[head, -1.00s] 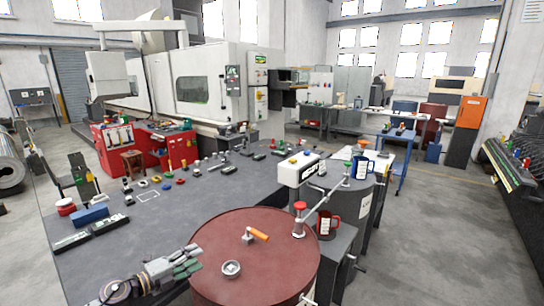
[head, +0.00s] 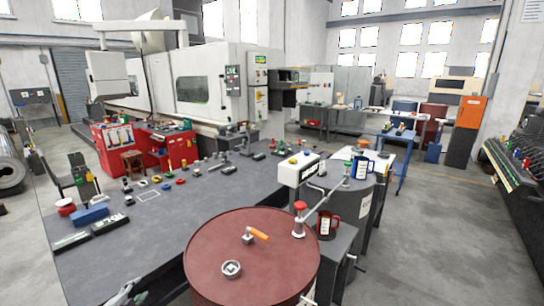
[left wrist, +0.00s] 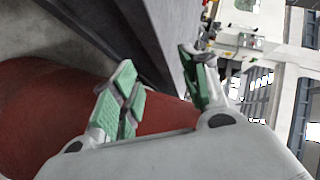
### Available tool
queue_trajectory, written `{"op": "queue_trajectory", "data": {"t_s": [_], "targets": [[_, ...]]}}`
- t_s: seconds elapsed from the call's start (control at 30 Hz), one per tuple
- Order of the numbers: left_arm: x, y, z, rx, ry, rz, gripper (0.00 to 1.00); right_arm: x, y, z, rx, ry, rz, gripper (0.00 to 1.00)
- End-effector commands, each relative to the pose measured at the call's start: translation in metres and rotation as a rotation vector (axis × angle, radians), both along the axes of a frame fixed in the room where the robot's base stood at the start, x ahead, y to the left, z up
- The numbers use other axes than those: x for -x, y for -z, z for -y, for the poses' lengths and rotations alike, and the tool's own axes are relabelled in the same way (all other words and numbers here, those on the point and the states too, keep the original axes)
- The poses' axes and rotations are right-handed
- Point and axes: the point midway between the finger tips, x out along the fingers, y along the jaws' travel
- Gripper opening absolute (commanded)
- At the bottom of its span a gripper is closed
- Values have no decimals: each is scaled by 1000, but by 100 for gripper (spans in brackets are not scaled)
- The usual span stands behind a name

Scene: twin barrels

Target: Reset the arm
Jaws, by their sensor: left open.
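My left gripper shows only in part at the bottom left edge of the head view (head: 125,292), beside the red-brown barrel (head: 215,275). In the left wrist view my left gripper (left wrist: 165,88) is open, with green pads on its fingers and nothing between them. The red-brown barrel (left wrist: 50,115) is behind the fingers there. On the barrel lid are an orange-handled valve (head: 258,234) and a round metal cap (head: 231,269).
A dark workbench (head: 180,225) holds several small parts, a blue block (head: 90,215) and black trays. Open floor lies at right.

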Motion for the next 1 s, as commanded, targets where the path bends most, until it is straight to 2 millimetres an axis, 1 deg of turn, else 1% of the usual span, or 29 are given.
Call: {"op": "queue_trajectory", "data": {"t_s": [0.03,0.1,0.23,0.27,0.3,0.37,0.4,0.47,0.5,0.57,0.6,0.67,0.7,0.77,0.8,0.87,0.9,0.97,1.0], "targets": [[10,21,-8,25,-42,-34,45,0,0,0,0,0,0,0],[24,49,-19,60,-100,-78,45,0,0,0,0,0,0,0],[54,99,-33,123,-199,-160,45,0,0,0,0,0,0,0],[62,110,-34,138,-221,-180,45,0,0,0,0,0,0,0],[72,126,-37,157,-249,-204,45,0,0,0,0,0,0,0],[89,148,-39,184,-289,-243,45,1,0,0,0,0,-1,0],[101,163,-39,203,-316,-267,45,1,0,0,0,0,-1,0],[119,184,-39,229,-355,-305,45,1,0,0,0,0,-1,0],[130,198,-37,247,-378,-328,45,1,0,0,0,0,-1,0],[149,218,-35,274,-413,-364,45,1,0,0,0,0,-1,0],[162,232,-33,291,-438,-389,45,1,0,0,0,0,-1,0],[182,251,-28,315,-470,-425,45,1,0,0,0,0,-1,0],[195,263,-24,333,-492,-447,45,1,0,0,0,0,-1,0],[215,281,-18,358,-521,-480,45,1,0,0,0,0,-1,0],[229,293,-13,374,-542,-503,45,1,0,0,0,0,-1,0],[250,309,-4,396,-569,-537,45,1,0,0,0,0,-1,0],[264,320,2,411,-587,-559,45,1,0,0,0,0,-1,0],[285,335,12,432,-610,-591,45,1,0,0,0,0,-1,0],[298,345,20,447,-625,-611,45,1,0,0,0,0,-1,0]]}}
